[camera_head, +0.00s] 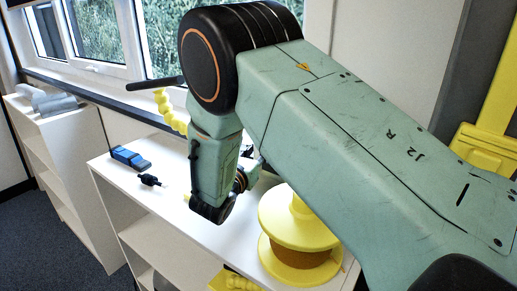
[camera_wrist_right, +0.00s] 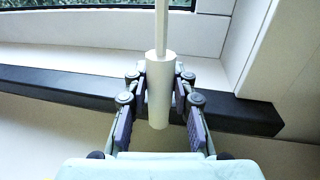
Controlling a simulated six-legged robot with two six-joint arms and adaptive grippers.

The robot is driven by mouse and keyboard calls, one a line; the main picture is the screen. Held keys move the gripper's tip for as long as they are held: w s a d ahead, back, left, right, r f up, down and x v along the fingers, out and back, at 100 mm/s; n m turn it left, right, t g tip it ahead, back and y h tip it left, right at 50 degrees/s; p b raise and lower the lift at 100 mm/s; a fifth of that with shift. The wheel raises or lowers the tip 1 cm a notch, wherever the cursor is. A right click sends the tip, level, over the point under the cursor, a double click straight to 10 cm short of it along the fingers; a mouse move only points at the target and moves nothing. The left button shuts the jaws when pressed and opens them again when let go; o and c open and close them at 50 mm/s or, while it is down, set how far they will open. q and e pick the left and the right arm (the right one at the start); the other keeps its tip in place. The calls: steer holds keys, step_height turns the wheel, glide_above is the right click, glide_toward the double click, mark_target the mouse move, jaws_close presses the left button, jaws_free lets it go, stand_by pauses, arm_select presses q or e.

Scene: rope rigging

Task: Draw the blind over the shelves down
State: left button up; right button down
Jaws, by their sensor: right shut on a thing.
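In the right wrist view, a white cylindrical pull handle (camera_wrist_right: 159,98) hangs upright on a pale cord or rod (camera_wrist_right: 161,25) that runs up out of the picture. My right gripper (camera_wrist_right: 160,77) is closed around the handle, with a finger on each side. Its lower end sticks out below the fingertips. In the head view my right arm comes in from the right and hides much of the middle; the handle cannot be made out there. The white shelves (camera_head: 127,205) stand below the arm. The blind itself is not visible. My left gripper is not in view.
A yellow spool (camera_head: 299,215), a blue tool (camera_head: 130,158) and a small black item (camera_head: 151,180) lie on the shelf top. Another white shelf unit (camera_head: 62,125) stands at left. A window (camera_head: 100,35) and a dark sill (camera_wrist_right: 65,88) run behind.

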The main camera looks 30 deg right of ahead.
steer(key=shift+f+b, duration=0.3)
steer(key=shift+f, duration=0.5)
steer(key=shift+s+f, duration=0.2)
steer(key=shift+s, duration=0.05)
steer(key=c, duration=1.5)
jaws_free()
steer(key=shift+c, duration=0.2)
steer(key=o, duration=0.4)
steer(key=shift+w, duration=0.3)
steer(key=shift+o, duration=0.2)
steer(key=shift+r, duration=0.1)
steer(key=shift+s, duration=0.15)
